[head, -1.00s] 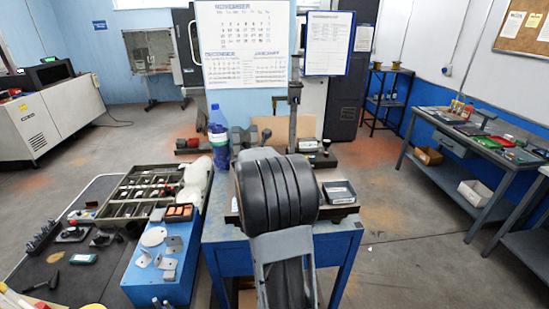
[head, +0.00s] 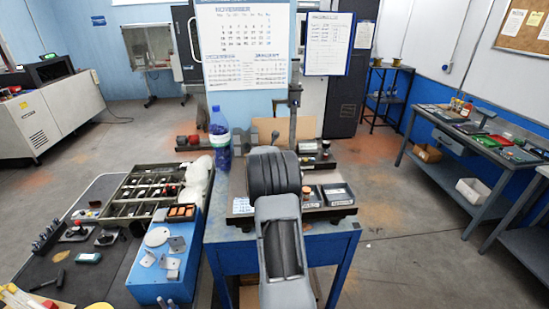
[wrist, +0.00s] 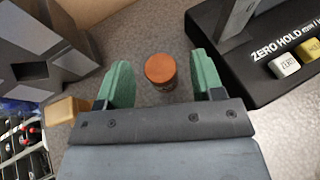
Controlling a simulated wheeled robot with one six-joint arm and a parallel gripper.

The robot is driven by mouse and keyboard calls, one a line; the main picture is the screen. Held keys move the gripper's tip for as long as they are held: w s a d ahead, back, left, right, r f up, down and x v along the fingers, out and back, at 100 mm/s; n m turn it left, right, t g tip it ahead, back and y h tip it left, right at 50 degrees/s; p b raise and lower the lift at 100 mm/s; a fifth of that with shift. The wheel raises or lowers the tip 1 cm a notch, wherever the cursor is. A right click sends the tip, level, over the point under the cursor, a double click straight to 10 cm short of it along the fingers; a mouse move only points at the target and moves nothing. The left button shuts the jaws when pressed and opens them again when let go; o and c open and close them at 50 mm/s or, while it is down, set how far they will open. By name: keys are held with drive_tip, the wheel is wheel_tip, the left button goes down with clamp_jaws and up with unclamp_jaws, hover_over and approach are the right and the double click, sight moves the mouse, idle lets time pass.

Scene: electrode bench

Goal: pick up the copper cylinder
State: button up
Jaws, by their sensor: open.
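The copper cylinder (wrist: 160,70) stands on a grey speckled surface in the wrist view, its round orange-brown top facing the camera. My gripper (wrist: 160,80) is open, with one green finger on each side of the cylinder in the picture. Clear gaps show between the cylinder and both fingers, and I cannot tell how far below the fingertips it sits. In the head view my arm hides the gripper and the cylinder.
A black instrument marked ZERO HOLD (wrist: 285,65) stands right of the cylinder. A grey angular block (wrist: 40,50) and a small wooden block (wrist: 66,109) are at left. A water bottle (head: 219,135) stands left of my arm on the blue bench (head: 335,245).

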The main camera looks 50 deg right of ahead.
drive_tip(key=shift+w+d+f, duration=0.1)
drive_tip(key=shift+d+f, duration=0.05)
drive_tip(key=shift+d, duration=0.1)
drive_tip(key=c, duration=1)
clamp_jaws()
